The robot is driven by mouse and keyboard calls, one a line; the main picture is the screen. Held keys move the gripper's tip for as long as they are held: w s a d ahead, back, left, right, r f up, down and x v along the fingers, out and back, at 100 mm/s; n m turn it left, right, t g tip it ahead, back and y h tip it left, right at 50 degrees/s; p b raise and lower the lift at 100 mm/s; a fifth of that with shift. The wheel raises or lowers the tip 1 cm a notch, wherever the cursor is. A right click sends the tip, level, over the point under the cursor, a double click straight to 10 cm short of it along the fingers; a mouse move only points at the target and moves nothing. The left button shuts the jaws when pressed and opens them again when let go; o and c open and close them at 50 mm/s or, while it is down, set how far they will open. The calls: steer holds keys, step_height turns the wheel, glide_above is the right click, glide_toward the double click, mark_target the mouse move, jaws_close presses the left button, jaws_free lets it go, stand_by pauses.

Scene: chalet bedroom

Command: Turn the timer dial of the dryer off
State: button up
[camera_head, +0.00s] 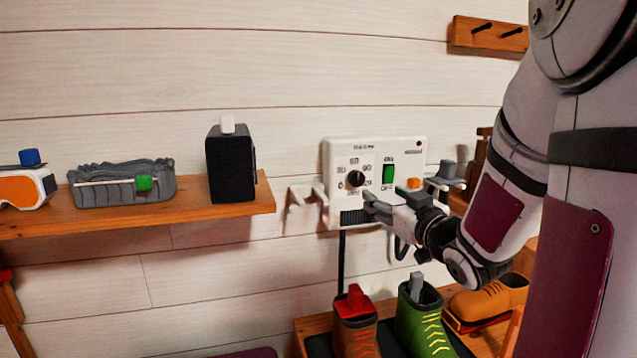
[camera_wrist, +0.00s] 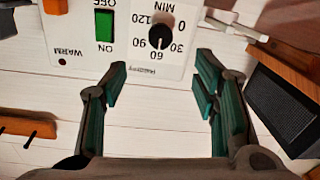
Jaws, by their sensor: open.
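The dryer (camera_head: 405,150) is a white box on the wall. Its timer dial (camera_head: 355,179) is a round black knob ringed by minute marks; it also shows upside down in the wrist view (camera_wrist: 160,36), with a white pointer line seemingly toward the 60 mark. My gripper (camera_head: 372,203) is open and empty, just below and right of the dial in the head view. In the wrist view my gripper (camera_wrist: 162,72) has its two fingers spread, with the dial beyond the tips and roughly centred between them. I see no contact with the dial.
A shelf (camera_head: 240,200) at left carries a black speaker (camera_head: 230,165). Boots (camera_head: 420,320) stand below. A wooden peg rail (camera_head: 488,34) is at upper right.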

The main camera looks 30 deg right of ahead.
mark_target(358, 179)
steer(key=x, duration=1.3)
steer(key=shift+b, duration=0.4)
steer(key=shift+c, duration=0.3)
steer(key=c, duration=1.1)
